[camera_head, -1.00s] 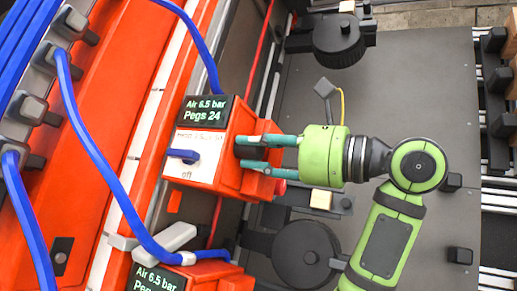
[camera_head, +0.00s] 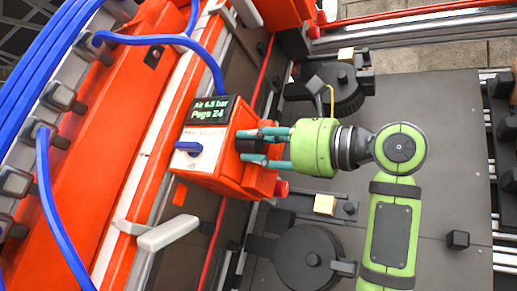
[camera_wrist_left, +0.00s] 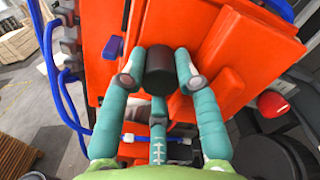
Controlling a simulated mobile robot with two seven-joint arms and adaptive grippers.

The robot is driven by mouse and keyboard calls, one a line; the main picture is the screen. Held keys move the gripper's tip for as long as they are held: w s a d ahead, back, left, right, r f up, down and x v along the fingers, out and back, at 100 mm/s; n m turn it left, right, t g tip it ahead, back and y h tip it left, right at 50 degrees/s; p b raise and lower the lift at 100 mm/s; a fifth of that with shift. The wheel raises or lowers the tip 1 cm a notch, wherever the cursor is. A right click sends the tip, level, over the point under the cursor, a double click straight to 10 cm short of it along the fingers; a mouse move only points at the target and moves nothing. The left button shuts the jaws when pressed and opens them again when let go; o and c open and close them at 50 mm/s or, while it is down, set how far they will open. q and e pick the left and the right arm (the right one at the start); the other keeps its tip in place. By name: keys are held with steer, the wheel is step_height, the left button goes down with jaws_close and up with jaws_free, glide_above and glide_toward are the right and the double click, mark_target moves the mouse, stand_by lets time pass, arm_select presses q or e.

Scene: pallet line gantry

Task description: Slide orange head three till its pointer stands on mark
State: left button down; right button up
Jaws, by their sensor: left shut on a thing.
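An orange head (camera_head: 212,172) fills the middle of the head view, with a small display (camera_head: 210,110) reading "Air 6.5 bar Pegs 24" and a blue switch (camera_head: 188,148). Its number is too small to read. My left gripper (camera_head: 246,147) is shut on the black knob on the head's right side. The knob (camera_wrist_left: 160,70) sits between the teal fingers in the wrist view, against the orange face (camera_wrist_left: 185,35). A pale scale strip (camera_head: 128,178) runs along the orange beam. I cannot make out the pointer or the mark. My right gripper is not in view.
Blue hoses (camera_head: 62,195) loop over the beam at left. A pale grey lever (camera_head: 168,234) lies just below the head. Another orange part (camera_head: 284,12) stands beyond at the top.

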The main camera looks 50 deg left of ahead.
arm_select(q)
steer(key=shift+f, duration=0.2)
steer(key=c, duration=1.2)
jaws_free()
steer(key=shift+s, duration=0.2)
steer(key=shift+d, duration=0.1)
steer(key=shift+w+d, duration=0.25)
steer(key=shift+d, duration=0.05)
steer(key=v, duration=1.1)
steer(key=shift+r, duration=0.1)
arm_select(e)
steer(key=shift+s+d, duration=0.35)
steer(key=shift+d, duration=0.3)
